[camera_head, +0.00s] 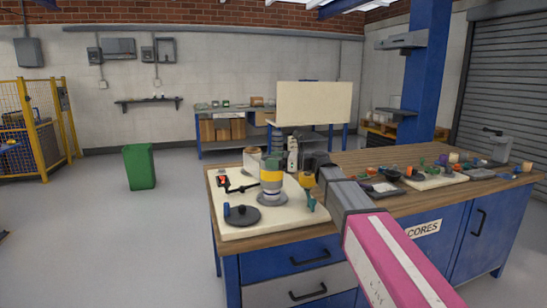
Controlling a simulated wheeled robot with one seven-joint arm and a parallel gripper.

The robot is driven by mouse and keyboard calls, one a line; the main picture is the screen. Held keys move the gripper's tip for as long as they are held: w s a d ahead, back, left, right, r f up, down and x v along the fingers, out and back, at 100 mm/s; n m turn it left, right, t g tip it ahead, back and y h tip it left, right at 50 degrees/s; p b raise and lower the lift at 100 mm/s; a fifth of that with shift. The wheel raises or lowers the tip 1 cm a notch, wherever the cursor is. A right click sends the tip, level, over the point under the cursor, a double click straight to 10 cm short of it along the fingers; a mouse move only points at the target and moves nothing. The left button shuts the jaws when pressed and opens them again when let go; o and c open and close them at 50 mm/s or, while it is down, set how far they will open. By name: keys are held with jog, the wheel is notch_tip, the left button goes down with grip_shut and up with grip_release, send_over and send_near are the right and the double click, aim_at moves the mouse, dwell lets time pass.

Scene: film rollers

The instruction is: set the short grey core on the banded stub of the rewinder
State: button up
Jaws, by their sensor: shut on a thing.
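The rewinder has a pale base plate (240,228) on the near left of the wooden bench. An upright post with a yellow band (271,176) stands on a grey round foot on it and looks like the banded stub. A short grey cylinder (271,163), which looks like the short grey core, shows at the top of the band. I cannot tell whether it is seated or just above. My gripper (284,162) is small and partly hidden by my arm, just right of and behind the post. It is shut on the grey core; the finger contact is not clear.
A black disc with a knob (242,215) lies on the plate's near left. A pale roll (252,160) stands behind the post. A yellow and green upright part (308,190) stands close on the right. A tray of small parts (437,181) lies right on the bench.

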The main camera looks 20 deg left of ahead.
jog(key=shift+f, duration=2.2)
jog(key=o, duration=1.1)
jog(key=shift+c, duration=0.2)
jog(key=w+d, duration=0.1)
jog(key=d, duration=0.9)
jog(key=shift+d, duration=0.4)
